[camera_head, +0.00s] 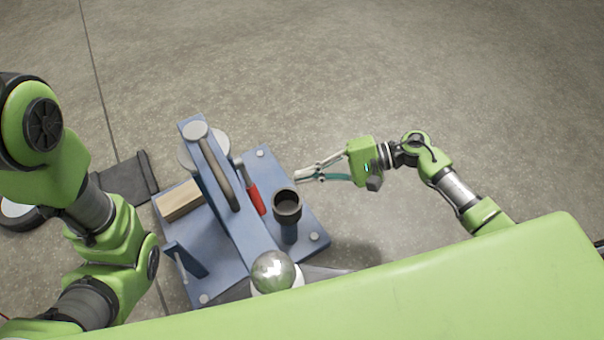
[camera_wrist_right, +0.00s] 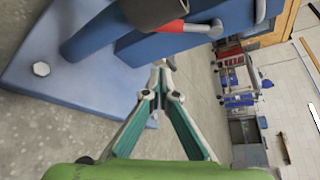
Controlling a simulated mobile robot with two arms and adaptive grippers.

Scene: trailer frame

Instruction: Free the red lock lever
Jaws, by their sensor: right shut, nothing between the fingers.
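The red lock lever (camera_head: 255,199) stands on the right side of the blue trailer frame (camera_head: 262,237), tilted, with a grey rod at its upper end. In the right wrist view the red lever (camera_wrist_right: 195,28) shows at the top, partly hidden behind a dark cup-shaped part. My right gripper (camera_head: 299,173) is to the right of the lever, apart from it, with its fingertips pointing left. In the right wrist view its fingers (camera_wrist_right: 161,65) meet at the tips, with nothing between them. My left arm shows at the left, but its gripper is not in view.
A dark cup on a blue post (camera_head: 287,208) stands between the lever and the front right of the base. A grey handle (camera_head: 218,174) and a wooden block (camera_head: 179,200) are left of the lever. A shiny ball (camera_head: 273,271) is at the front. The floor right of the frame is clear.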

